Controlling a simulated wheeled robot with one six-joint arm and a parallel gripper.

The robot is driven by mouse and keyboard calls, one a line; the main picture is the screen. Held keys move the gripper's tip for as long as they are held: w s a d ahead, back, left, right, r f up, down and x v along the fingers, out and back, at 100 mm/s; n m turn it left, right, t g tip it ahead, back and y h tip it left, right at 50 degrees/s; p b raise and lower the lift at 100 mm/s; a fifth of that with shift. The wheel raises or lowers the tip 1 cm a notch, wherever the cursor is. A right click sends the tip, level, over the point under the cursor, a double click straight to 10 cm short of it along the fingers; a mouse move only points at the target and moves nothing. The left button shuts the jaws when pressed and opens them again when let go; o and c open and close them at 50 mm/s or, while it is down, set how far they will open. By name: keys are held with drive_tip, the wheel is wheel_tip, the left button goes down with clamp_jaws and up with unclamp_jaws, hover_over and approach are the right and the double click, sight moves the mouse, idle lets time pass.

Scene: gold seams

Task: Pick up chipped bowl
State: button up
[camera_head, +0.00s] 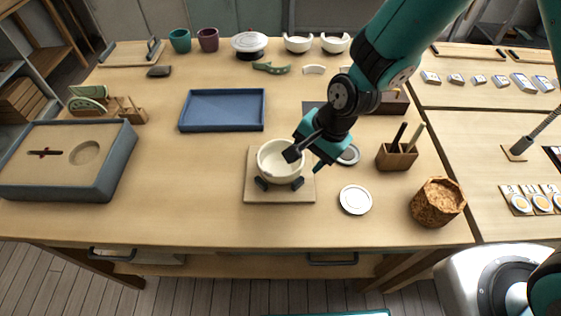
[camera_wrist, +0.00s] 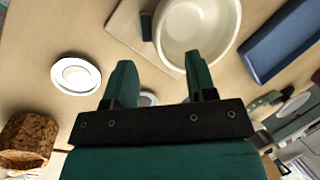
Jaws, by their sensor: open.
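A cream bowl (camera_head: 274,172) sits upright on a square wooden board (camera_head: 257,194) with small dark supports, near the middle of the table. I cannot make out a chip on its rim. My gripper (camera_head: 308,158) is open and empty at the right side of this bowl, one fingertip overlapping its rim in the head view. In the wrist view the bowl (camera_wrist: 197,28) lies beyond my open fingers (camera_wrist: 160,82). I cannot tell whether a finger touches it. Two white bowls, a left one (camera_head: 297,45) and a right one (camera_head: 335,45), stand at the back with dipped rims.
A blue tray (camera_head: 222,128) lies behind and left of the board. A white dish (camera_head: 355,200), a cork-like pot (camera_head: 437,203) and a wooden tool holder (camera_head: 396,160) stand to the right. A grey-edged box (camera_head: 122,160) is at the left.

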sight(300, 166)
drive_tip(key=shift+w+p+x, duration=0.2)
drive_tip(key=shift+p+x, duration=0.5)
drive_tip(key=shift+x, duration=2.05)
drive_tip(key=shift+d, duration=0.1)
drive_tip(key=shift+c, duration=0.2)
drive_tip(key=c, duration=0.9)
